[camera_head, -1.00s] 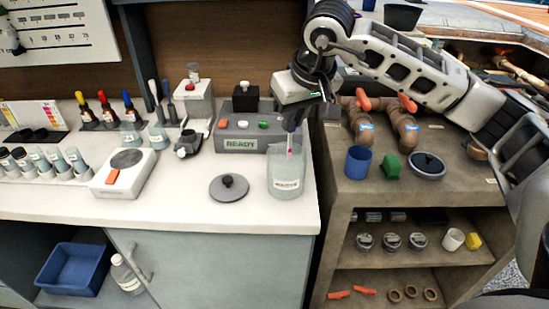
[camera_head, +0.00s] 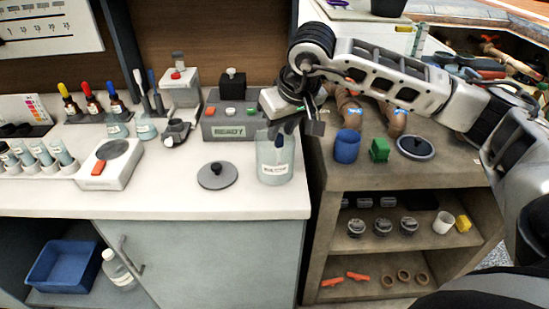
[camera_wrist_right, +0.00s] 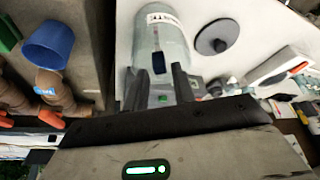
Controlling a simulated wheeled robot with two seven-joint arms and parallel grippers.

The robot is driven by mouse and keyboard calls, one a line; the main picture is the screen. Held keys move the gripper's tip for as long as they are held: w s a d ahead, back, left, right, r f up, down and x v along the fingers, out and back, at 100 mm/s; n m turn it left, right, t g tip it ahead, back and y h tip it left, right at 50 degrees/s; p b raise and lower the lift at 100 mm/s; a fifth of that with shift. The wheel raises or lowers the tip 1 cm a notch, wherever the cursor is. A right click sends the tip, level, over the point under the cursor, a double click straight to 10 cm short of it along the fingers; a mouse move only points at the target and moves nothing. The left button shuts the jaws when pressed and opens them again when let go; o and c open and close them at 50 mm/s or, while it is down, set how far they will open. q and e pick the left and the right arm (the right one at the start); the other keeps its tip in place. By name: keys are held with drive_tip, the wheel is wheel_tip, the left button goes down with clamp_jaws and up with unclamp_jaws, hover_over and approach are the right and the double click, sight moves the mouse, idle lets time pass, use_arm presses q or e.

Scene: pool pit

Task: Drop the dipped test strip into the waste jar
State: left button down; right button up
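The clear waste jar (camera_head: 274,170) stands on the white counter near its right edge, without a lid, its white label facing front. It also shows in the right wrist view (camera_wrist_right: 165,40). My right gripper (camera_head: 288,126) is just above the jar's mouth. In the wrist view its two fingers (camera_wrist_right: 161,86) stand apart with a gap between them. A small dark blue piece, seemingly the test strip's (camera_wrist_right: 158,63) handle end, shows beyond the fingertips, against the jar. The strip's pink end cannot be made out. My left gripper is not in view.
A grey round lid with a knob (camera_head: 216,175) lies left of the jar. The grey READY box (camera_head: 229,124) stands behind. A scale-like device (camera_head: 108,164) and several vials are farther left. Right of a gap, a shelf unit holds a blue cup (camera_head: 347,146) and a green block (camera_head: 379,150).

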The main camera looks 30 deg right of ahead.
drive_tip(key=shift+o, duration=0.7)
drive_tip(key=b+v, duration=0.1)
drive_tip(key=v, duration=1.5)
drive_tip(key=shift+a, duration=0.1)
